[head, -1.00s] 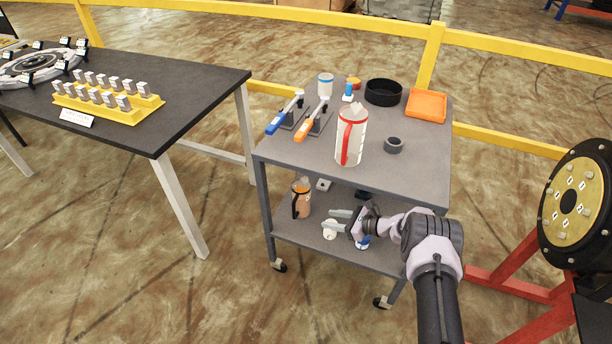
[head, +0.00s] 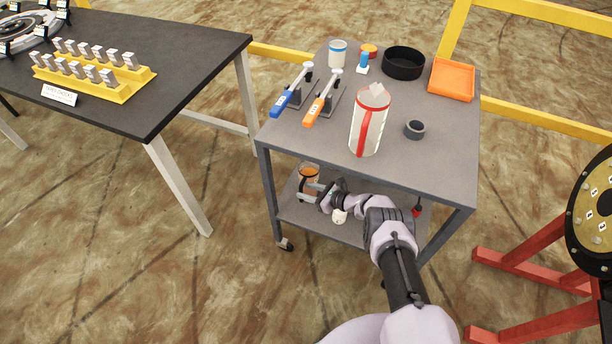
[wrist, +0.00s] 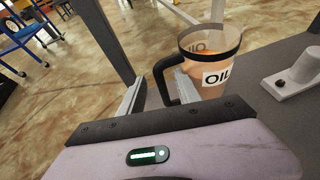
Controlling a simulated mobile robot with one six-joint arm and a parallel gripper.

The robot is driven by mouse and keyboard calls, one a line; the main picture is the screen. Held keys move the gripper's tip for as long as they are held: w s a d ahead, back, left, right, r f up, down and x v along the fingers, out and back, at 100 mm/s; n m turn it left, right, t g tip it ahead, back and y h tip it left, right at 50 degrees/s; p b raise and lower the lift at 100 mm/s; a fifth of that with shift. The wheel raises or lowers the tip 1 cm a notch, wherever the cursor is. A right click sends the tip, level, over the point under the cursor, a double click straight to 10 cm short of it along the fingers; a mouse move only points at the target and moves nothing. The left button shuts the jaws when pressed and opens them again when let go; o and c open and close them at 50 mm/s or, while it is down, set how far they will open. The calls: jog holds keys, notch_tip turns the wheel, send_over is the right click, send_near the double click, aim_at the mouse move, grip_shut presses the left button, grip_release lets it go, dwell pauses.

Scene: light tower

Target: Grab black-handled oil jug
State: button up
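The oil jug (head: 309,171) stands on the lower shelf of the grey cart, near its left side. In the wrist view, the jug (wrist: 215,62) is clear amber with a black rim, an "OIL" label and a black handle (wrist: 160,82) facing my gripper. My gripper (wrist: 157,94) is open, one finger on each side of the handle, with a gap showing at the left finger. In the head view my gripper (head: 308,192) is at the jug's lower front and hides part of it.
The cart's upper shelf (head: 420,170) lies above my arm, with a red-handled white jug (head: 369,120) on it. A cart leg (wrist: 104,40) stands close left of the jug. A pale object (head: 339,216) and a grey fitting (wrist: 298,72) are on the lower shelf.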

jog(key=shift+w+a+f, duration=0.1)
jog(key=shift+w+a, duration=0.15)
jog(key=shift+a, duration=0.25)
jog(key=shift+s+d, duration=0.1)
grip_shut()
dwell(0.9)
